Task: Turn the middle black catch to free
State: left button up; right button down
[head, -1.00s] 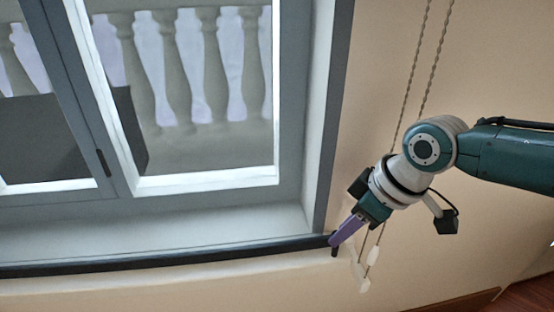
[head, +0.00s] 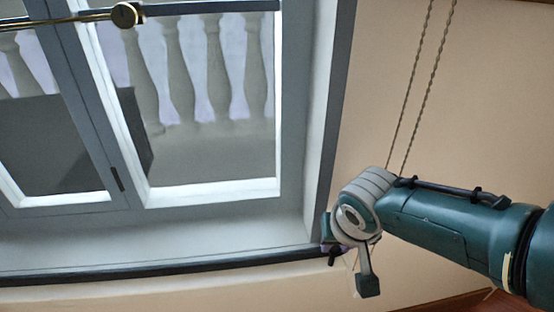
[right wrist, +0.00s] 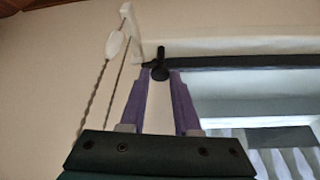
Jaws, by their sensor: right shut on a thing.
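In the head view a small black part of the catch (head: 334,257) shows below my right wrist at the window's lower right corner; my wrist hides most of the fingers there. Whether the catch has turned cannot be told. My left gripper is not in view.
The dark rail (head: 180,267) runs along the window's lower edge. Two twisted cords (head: 412,95) hang beside the window; a white oval cord end (right wrist: 116,45) and a white bracket (right wrist: 131,22) are close to the fingers. A brass rod (head: 70,19) crosses the upper left.

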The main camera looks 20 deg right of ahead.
jog(key=shift+a+m+h, duration=0.1)
jog(key=shift+m+h, duration=0.3)
jog(key=shift+m, duration=0.7)
jog(key=c, duration=0.6)
grip_release()
jog(key=shift+c, duration=0.2)
